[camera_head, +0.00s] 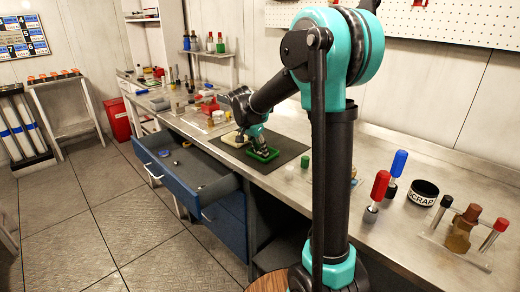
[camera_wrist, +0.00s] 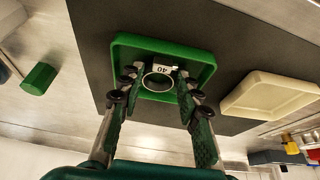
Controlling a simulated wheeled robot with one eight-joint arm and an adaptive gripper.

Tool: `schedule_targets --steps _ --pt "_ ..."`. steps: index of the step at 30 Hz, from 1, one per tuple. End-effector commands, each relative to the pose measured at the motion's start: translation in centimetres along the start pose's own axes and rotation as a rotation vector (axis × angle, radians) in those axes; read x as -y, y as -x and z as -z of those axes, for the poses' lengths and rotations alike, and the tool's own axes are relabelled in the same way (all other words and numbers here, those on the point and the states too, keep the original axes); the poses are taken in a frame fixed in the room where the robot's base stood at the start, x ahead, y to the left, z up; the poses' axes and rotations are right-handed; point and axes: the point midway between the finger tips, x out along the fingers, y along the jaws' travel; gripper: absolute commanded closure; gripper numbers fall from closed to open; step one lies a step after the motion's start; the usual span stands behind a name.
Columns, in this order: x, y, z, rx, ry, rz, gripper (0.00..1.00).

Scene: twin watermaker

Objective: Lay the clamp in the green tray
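The clamp (camera_wrist: 146,84) is a thin metal ring with a white tag reading 40. In the wrist view it sits between the two fingertips of my gripper (camera_wrist: 159,72), which is closed in on it from both sides. The green tray (camera_wrist: 204,56) is behind the clamp, and the clamp shows within its rim. I cannot tell whether the clamp touches the tray floor. In the head view my gripper (camera_head: 259,150) points down over the green tray (camera_head: 266,157), and the clamp is hidden there.
A cream tray (camera_wrist: 270,93) lies beside the green one on the dark mat (camera_head: 287,146). A green block (camera_wrist: 38,78) stands off the mat. Below the bench an open blue drawer (camera_head: 185,178) juts out. Red and blue handled tools (camera_head: 397,164) stand at right.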

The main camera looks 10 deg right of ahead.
Motion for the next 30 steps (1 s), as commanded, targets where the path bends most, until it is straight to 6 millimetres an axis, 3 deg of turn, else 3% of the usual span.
schedule_targets --steps 3,14,17,30 --pt "0.0 0.0 0.0 0.0 0.0 0.0 0.5" --pt "0.0 0.5 0.1 0.0 0.0 0.0 0.5" --pt "0.0 1.6 0.1 0.0 0.0 0.0 0.5" --pt "0.0 10.0 0.1 0.0 0.002 0.0 0.5"
